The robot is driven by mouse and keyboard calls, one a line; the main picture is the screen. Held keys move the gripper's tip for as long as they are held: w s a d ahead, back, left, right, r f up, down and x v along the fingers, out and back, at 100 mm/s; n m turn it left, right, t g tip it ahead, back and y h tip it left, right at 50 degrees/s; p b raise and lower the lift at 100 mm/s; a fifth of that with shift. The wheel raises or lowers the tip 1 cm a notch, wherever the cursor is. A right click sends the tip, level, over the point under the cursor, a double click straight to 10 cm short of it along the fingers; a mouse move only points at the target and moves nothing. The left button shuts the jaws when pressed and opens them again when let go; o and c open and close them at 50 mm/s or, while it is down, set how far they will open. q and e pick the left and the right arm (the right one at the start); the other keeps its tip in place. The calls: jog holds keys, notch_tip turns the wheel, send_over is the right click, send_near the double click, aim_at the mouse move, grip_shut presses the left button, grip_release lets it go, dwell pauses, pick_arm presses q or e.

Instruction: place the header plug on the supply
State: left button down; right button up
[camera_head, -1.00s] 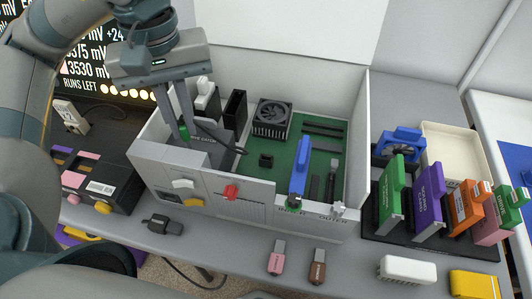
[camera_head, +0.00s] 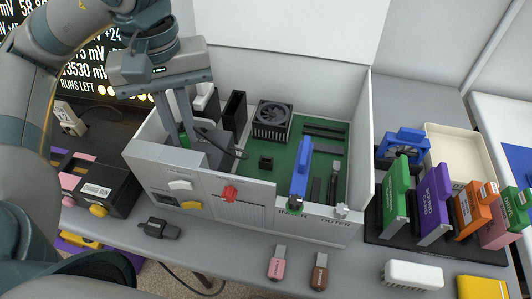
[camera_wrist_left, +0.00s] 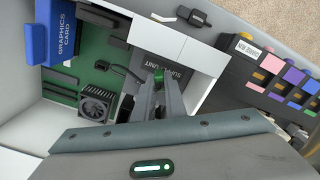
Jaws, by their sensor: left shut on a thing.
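My left gripper (camera_head: 182,143) reaches down into the left part of the open white case (camera_head: 235,214). Its fingers are shut on a small green piece, seemingly the header plug (camera_wrist_left: 159,76), which also shows in the head view (camera_head: 184,141). The fingers hide most of it. The supply (camera_wrist_left: 183,72) is a dark grey box labelled as a supply unit, inside the case. The green piece is over or against the supply's edge; I cannot tell whether they touch. A black cable (camera_head: 232,153) runs beside the fingers. My right gripper is not in view.
The green board carries a fan cooler (camera_head: 272,118) and a blue graphics card (camera_head: 301,170). Coloured cards (camera_head: 433,205) stand in a rack at the right. A black plug (camera_head: 158,229) and two small sticks (camera_head: 277,264) lie before the case. The case walls rise around the fingers.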

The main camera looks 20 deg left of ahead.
pick_arm(q)
jog(key=shift+f+b, duration=0.25)
jog(key=shift+b, duration=0.1)
dwell(0.3)
jog(key=c, duration=2.1)
grip_release()
jog(key=o, duration=0.5)
jog(key=shift+o, duration=0.2)
